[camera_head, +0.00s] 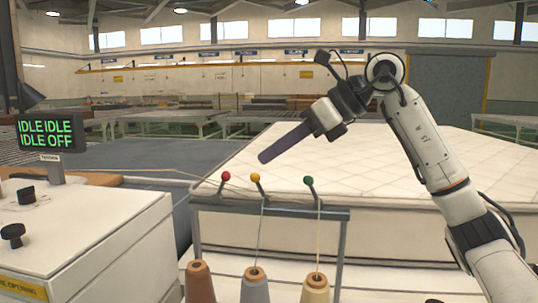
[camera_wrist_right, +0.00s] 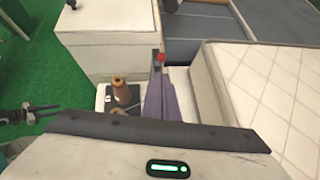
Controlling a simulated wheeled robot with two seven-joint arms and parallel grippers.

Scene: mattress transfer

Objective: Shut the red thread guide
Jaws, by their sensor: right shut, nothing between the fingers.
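The red thread guide (camera_head: 226,176) is a red ball on a short stem at the left end of the grey rack's top bar (camera_head: 285,212). Its stem leans to the right, while the yellow guide (camera_head: 255,177) and green guide (camera_head: 308,181) lean left. My right gripper (camera_head: 264,157) is shut and empty, its long purple fingers pointing down and left, apart from the guide in the picture and above the yellow one. In the wrist view the red ball (camera_wrist_right: 160,57) shows just beyond the fingertips (camera_wrist_right: 158,84).
Three thread cones stand below the rack: brown (camera_head: 200,283), grey (camera_head: 254,287) and cream (camera_head: 315,288). A quilted mattress (camera_head: 400,165) lies behind. A white cabinet with black knobs (camera_head: 95,240) stands left, beside a display reading IDLE and OFF (camera_head: 45,133).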

